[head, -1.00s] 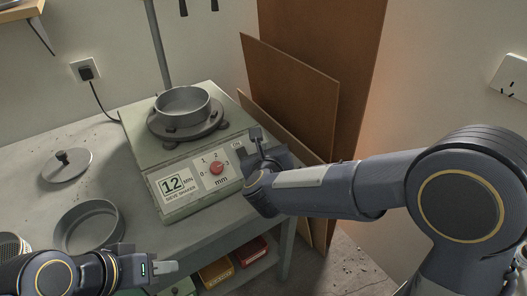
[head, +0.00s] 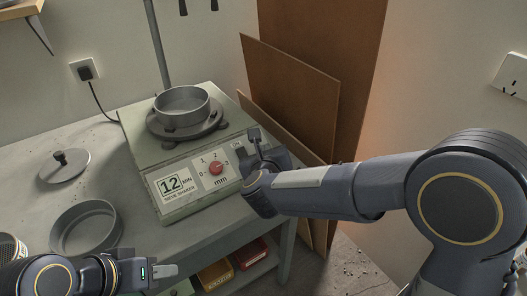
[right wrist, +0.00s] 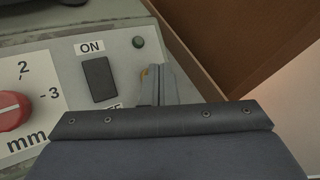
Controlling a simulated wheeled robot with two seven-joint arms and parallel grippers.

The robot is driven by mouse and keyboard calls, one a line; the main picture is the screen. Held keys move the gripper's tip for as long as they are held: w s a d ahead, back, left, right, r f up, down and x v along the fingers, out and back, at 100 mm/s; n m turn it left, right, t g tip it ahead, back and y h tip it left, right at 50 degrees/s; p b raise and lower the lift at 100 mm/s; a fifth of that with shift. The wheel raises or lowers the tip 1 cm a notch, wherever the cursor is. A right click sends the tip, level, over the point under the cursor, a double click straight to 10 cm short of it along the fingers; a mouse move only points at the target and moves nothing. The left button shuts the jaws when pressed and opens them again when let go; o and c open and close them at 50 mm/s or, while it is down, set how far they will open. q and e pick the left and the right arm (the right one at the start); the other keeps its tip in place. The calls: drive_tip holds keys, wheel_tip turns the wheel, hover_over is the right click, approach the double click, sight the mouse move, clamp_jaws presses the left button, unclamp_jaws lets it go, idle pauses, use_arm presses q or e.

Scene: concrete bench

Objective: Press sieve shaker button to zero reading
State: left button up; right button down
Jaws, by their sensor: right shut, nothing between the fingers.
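The sieve shaker (head: 141,150) stands on the bench with a round pan (head: 182,104) on top. My right gripper (right wrist: 158,75) is shut and empty at the panel's right end, right of the switch. An orange part (right wrist: 145,74) beside its fingers is partly hidden. Contact cannot be told. My left gripper (head: 168,270) is low at the bench front, its jaw gap unclear.
A lid with a knob (head: 66,166) and an empty round pan (head: 86,227) lie on the bench left of the shaker. Brown boards (head: 291,92) lean behind its right side. Yellow (head: 216,273) and red (head: 251,253) boxes sit on a lower shelf.

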drive_tip(key=shift+w+f, duration=0.1)
drive_tip(key=shift+f, duration=0.1)
drive_tip(key=shift+r, duration=0.1)
idle(0.4)
drive_tip(key=shift+s+d+r, duration=0.2)
drive_tip(key=shift+s+r, duration=0.15)
drive_tip(key=shift+r, duration=0.3)
drive_tip(key=r+p, duration=0.1)
drive_tip(key=s+d+r, duration=0.1)
drive_tip(key=s+r+p, duration=0.1)
drive_tip(key=r, duration=0.1)
drive_tip(key=shift+s+d+r+p, duration=0.1)
drive_tip(key=shift+d+p, duration=0.15)
drive_tip(key=shift+p, duration=0.05)
idle(0.6)
